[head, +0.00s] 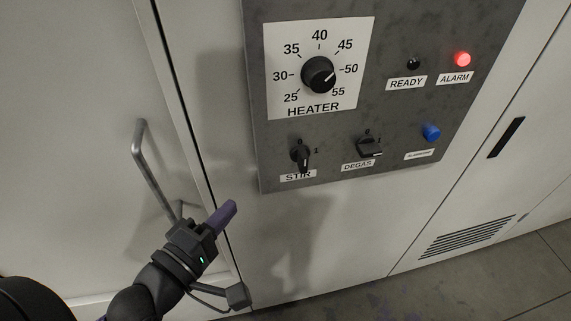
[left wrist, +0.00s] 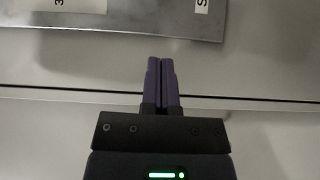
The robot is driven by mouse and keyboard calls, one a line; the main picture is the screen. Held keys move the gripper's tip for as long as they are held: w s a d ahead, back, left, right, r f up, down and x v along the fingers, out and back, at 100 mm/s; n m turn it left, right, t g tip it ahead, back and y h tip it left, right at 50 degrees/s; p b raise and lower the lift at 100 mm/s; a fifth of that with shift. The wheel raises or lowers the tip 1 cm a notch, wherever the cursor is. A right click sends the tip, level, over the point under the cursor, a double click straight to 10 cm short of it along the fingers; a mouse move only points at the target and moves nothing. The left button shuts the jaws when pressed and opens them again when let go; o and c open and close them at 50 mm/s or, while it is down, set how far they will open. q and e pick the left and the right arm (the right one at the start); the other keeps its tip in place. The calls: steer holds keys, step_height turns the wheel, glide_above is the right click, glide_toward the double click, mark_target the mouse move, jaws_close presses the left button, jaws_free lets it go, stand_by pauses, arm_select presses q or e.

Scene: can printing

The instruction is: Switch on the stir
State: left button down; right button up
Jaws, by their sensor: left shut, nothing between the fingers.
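The STIR switch (head: 301,155) is a black rotary knob at the lower left of the grey control panel (head: 270,176). Its pointer is turned downward, away from the 0 and 1 marks' upper side, and the STIR label sits just below it. My left gripper (head: 228,212) is shut and empty, with purple fingers, below and to the left of the STIR switch and apart from it. In the left wrist view the shut fingers (left wrist: 161,82) point toward the panel's edge. The switch itself does not show there. My right gripper is not in view.
The heater dial (head: 318,75) is above the STIR switch. The DEGAS switch (head: 369,147) and a blue button (head: 431,132) are to its right. The red ALARM lamp (head: 462,59) is lit; the READY lamp (head: 413,63) is dark. A door handle (head: 150,168) sticks out near my left arm.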

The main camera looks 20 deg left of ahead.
arm_select(q)
steer(key=shift+d+r, duration=0.1)
steer(key=shift+r, duration=0.25)
glide_toward(298, 153)
steer(key=w, duration=0.1)
steer(key=w+a, duration=0.1)
steer(key=w, duration=0.1)
steer(key=w+a, duration=0.1)
steer(key=shift+w+f+p, duration=0.15)
steer(key=shift+w+p, duration=0.1)
steer(key=shift+p, duration=0.05)
steer(key=shift+w+d, duration=0.35)
steer(key=shift+d, duration=0.2)
steer(key=shift+w+d, duration=0.3)
steer(key=shift+d, duration=0.25)
steer(key=shift+w+d+f, duration=0.1)
steer(key=shift+w+d, duration=0.15)
steer(key=shift+d, duration=0.2)
steer(key=shift+p, duration=0.3)
